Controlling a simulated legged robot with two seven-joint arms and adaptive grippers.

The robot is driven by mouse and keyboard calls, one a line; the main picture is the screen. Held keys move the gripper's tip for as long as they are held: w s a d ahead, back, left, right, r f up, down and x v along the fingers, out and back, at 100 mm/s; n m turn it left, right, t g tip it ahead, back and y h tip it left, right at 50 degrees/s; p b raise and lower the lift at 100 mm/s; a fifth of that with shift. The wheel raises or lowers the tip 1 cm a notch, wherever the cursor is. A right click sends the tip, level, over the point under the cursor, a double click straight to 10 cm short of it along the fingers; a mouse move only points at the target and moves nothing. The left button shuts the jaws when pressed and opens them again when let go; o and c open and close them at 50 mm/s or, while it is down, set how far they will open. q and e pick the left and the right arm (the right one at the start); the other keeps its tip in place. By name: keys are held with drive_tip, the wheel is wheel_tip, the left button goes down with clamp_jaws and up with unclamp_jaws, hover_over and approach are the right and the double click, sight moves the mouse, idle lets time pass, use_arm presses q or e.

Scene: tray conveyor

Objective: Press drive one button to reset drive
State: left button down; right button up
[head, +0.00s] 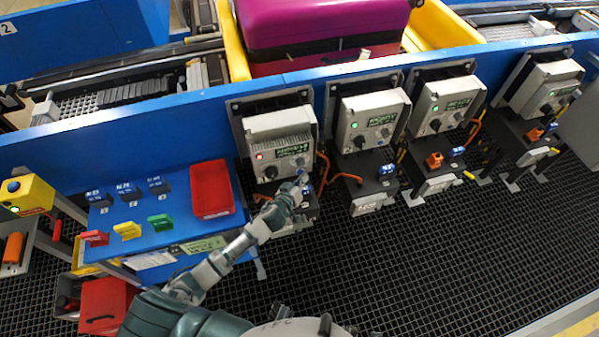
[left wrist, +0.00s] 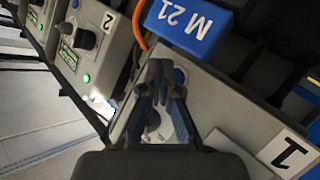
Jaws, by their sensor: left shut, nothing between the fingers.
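Drive one (head: 280,140) is the leftmost grey-white box on the blue conveyor side, with a red lit lamp (head: 258,156). In the left wrist view its grey face (left wrist: 235,118) bears the number 1. A blue button (left wrist: 179,76) shows just beside my fingertips there; contact cannot be told. My left gripper (head: 299,180) is shut and empty in front of the lower right part of drive one. It also fills the middle of the left wrist view (left wrist: 158,68), partly covering a knob. My right gripper is not in view.
More drives (head: 370,122) with green lamps stand to the right. A blue block marked M21 (left wrist: 188,22) and an orange cable (left wrist: 138,22) are close to the gripper. A blue table (head: 135,212) with a red tray (head: 211,188) stands left. A purple suitcase (head: 320,22) lies behind.

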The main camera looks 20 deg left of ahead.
use_arm(q)
drive_tip(key=shift+w, duration=0.1)
drive_tip(key=shift+w+d+r, duration=0.1)
drive_tip(key=shift+w+d, duration=0.05)
drive_tip(key=shift+d, duration=0.15)
drive_tip(key=shift+w+a, duration=0.1)
drive_tip(key=shift+a, duration=0.05)
